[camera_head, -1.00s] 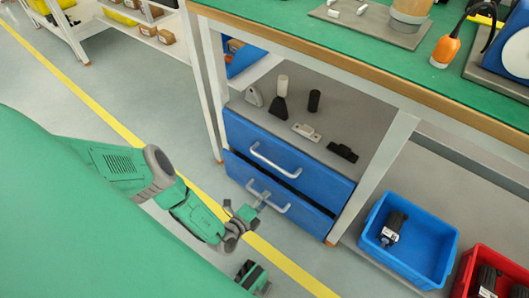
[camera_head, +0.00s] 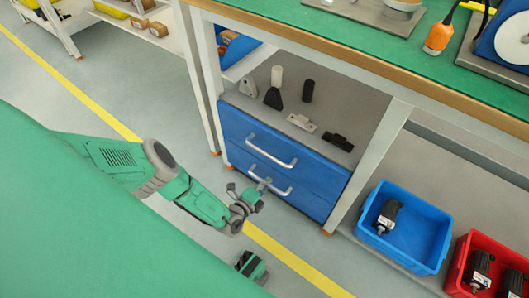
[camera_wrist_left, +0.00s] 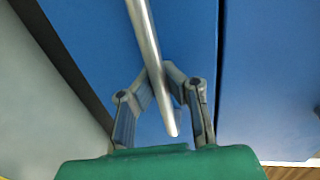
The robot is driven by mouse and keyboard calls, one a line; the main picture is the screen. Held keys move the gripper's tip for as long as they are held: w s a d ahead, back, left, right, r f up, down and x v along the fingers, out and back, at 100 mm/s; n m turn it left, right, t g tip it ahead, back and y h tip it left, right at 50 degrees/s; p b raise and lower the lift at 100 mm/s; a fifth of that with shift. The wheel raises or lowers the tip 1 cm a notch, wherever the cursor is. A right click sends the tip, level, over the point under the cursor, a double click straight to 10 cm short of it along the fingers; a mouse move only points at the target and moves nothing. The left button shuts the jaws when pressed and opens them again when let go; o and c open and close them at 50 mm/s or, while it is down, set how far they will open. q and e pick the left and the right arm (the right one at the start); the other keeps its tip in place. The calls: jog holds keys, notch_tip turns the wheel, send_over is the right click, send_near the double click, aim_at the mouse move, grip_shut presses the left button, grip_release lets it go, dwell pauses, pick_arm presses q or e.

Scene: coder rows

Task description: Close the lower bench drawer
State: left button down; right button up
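The lower bench drawer (camera_head: 299,196) is blue with a pale bar handle (camera_head: 278,190). It sits under the blue upper drawer (camera_head: 238,129), its front looking flush with it and no dark gap showing between them. My left gripper (camera_head: 262,186) is at the left part of the lower handle. In the left wrist view its two fingers (camera_wrist_left: 163,76) close in on either side of the silver handle bar (camera_wrist_left: 149,45), against the blue drawer front (camera_wrist_left: 90,40).
A bench leg (camera_head: 368,165) stands right of the drawers. A blue bin (camera_head: 436,222) and a red bin (camera_head: 458,268), holding dark parts, are farther right. Small parts lie on the grey shelf (camera_head: 345,105) above the drawers. The floor at left is clear.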

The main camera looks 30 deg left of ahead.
pick_arm(q)
jog(key=shift+f, duration=0.1)
jog(key=c, duration=1.6)
grip_release()
jog(key=v, duration=1.2)
